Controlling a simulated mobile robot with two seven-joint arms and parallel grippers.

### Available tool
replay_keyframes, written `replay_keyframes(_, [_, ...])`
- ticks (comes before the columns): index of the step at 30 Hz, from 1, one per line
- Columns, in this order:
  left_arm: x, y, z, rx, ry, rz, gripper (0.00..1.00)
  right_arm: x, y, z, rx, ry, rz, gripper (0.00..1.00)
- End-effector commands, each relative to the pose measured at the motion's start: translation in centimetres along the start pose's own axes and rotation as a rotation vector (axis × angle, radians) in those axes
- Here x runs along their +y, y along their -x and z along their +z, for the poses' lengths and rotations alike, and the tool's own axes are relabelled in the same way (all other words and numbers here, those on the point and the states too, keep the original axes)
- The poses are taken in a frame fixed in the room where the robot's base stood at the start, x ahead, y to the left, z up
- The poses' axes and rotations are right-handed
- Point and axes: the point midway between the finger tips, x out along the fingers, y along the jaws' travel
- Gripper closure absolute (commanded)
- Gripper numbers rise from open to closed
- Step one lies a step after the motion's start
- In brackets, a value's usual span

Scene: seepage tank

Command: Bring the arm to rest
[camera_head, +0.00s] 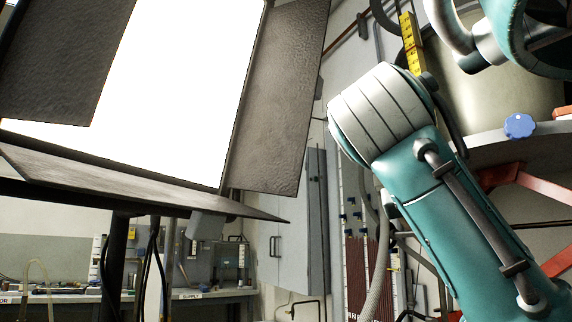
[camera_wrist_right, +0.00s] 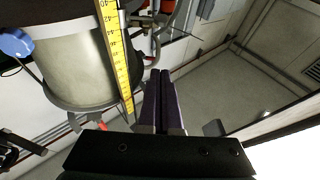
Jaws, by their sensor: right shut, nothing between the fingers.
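My right arm (camera_head: 440,190), with teal and white links, rises from the lower right of the head view and is bent at a pale joint. More teal and white links of mine show at the top right. My right gripper (camera_wrist_right: 158,75) shows in the wrist view, its two dark fingers together with nothing between them. It points into open space, with the yellow scale to its left in the picture. I cannot make out the right gripper's fingers in the head view. My left gripper is in neither view.
A large bright lamp panel (camera_head: 185,75) with dark flaps (camera_head: 270,95) fills the upper left. A pale round tank (camera_head: 515,95) with a yellow scale (camera_head: 411,45) and a blue knob (camera_head: 519,126) stands behind my arm. A grey cabinet (camera_head: 290,235) and a bench (camera_head: 205,294) lie farther back.

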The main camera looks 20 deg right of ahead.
Motion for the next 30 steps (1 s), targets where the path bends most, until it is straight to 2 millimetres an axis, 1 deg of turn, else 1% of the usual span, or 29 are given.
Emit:
replay_keyframes(14, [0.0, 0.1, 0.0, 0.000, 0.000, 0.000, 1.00, 0.0, 0.0, 0.0, -0.001, 0.000, -0.001, 1.00])
replay_keyframes(17, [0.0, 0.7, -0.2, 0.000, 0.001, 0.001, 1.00, -0.4, 0.1, 1.2, -0.043, 0.018, -0.025, 1.00])
replay_keyframes(20, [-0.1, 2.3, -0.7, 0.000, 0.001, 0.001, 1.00, -1.3, 1.0, 4.7, -0.165, 0.070, -0.095, 1.00])
replay_keyframes(21, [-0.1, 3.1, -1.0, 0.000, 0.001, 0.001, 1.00, -1.6, 1.8, 6.8, -0.238, 0.101, -0.136, 1.00])
replay_keyframes(23, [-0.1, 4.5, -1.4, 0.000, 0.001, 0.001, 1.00, -2.0, 3.7, 10.3, -0.365, 0.153, -0.209, 1.00])
replay_keyframes(24, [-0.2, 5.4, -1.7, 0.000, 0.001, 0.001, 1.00, -2.0, 5.3, 12.7, -0.455, 0.189, -0.261, 1.00])
replay_keyframes(26, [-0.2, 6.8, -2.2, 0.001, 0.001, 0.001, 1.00, -1.6, 8.3, 15.9, -0.592, 0.241, -0.342, 1.00])
replay_keyframes(27, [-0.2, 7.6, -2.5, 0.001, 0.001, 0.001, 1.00, -1.1, 10.6, 17.9, -0.683, 0.275, -0.395, 1.00])
replay_keyframes(29, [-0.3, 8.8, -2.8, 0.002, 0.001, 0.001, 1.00, -0.2, 14.2, 20.2, -0.813, 0.321, -0.475, 1.00])
replay_keyframes(30, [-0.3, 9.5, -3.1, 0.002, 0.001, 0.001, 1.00, 0.6, 16.6, 21.3, -0.892, 0.347, -0.524, 1.00])
